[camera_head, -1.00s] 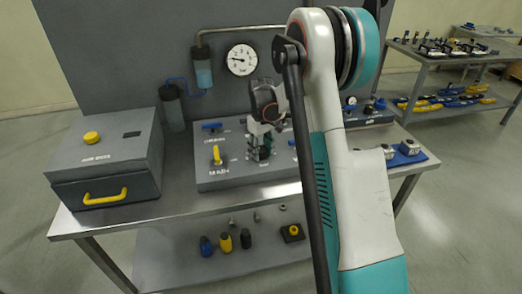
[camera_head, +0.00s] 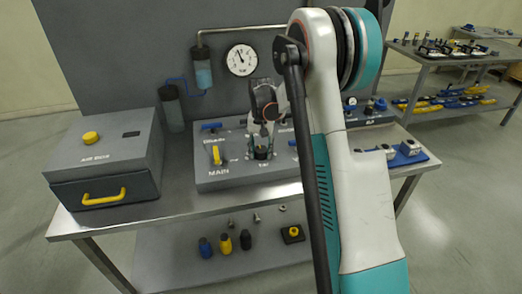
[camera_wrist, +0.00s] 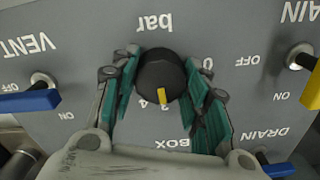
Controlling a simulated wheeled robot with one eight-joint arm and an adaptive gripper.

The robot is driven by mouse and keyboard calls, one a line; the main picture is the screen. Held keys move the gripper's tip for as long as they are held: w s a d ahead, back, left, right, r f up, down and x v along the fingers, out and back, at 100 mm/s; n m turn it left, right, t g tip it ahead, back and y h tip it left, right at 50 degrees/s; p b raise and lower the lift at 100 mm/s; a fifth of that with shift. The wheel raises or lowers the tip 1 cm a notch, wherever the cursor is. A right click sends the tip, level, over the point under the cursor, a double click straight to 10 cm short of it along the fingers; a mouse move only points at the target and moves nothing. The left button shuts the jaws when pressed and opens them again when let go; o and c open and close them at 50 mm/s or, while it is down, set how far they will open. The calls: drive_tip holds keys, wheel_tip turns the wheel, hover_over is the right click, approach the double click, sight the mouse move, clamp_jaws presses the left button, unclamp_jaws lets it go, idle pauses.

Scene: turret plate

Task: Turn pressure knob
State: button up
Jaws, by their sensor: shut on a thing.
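Blue VENT (camera_wrist: 32,100) and DRAIN (camera_wrist: 275,168) levers and a yellow MAIN lever (camera_head: 216,156) flank the knob. A grey box (camera_head: 105,155) with a yellow handle stands at left. A shelf below holds bottles and small parts.

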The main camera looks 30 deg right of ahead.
sight(261, 149)
drive_tip(key=shift+m, duration=0.3)
drive_tip(key=o, duration=1.1)
wheel_tip(261, 149, up, 12)
idle(0.4)
